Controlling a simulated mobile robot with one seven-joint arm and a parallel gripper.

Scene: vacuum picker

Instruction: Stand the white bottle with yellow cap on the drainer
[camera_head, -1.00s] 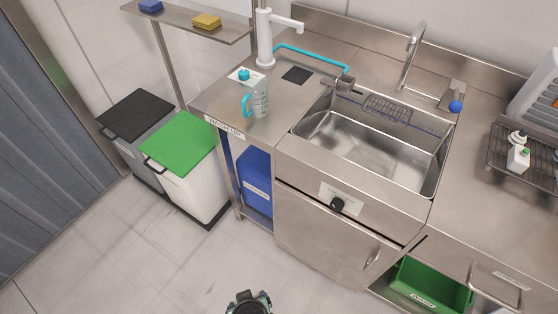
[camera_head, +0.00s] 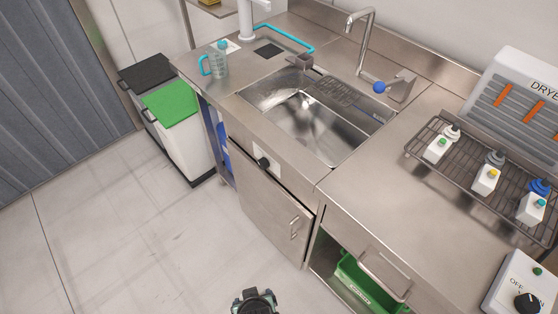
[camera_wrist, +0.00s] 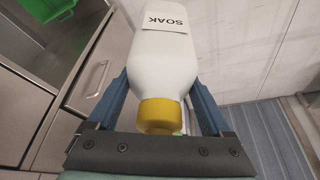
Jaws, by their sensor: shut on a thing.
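The white bottle with yellow cap (camera_wrist: 163,62) fills the middle of the wrist view, with a label reading SOAK. Its yellow cap points toward the wrist camera. My gripper (camera_wrist: 158,95) is shut on it, with a blue finger on each side of the bottle. In the head view only a dark part of my arm shows at the bottom edge; the held bottle is not seen there. The drainer, a dark wire rack (camera_head: 470,172), stands on the counter at the right of the head view.
The sink (camera_head: 315,125) is left of the rack, with clear counter (camera_head: 385,185) between.

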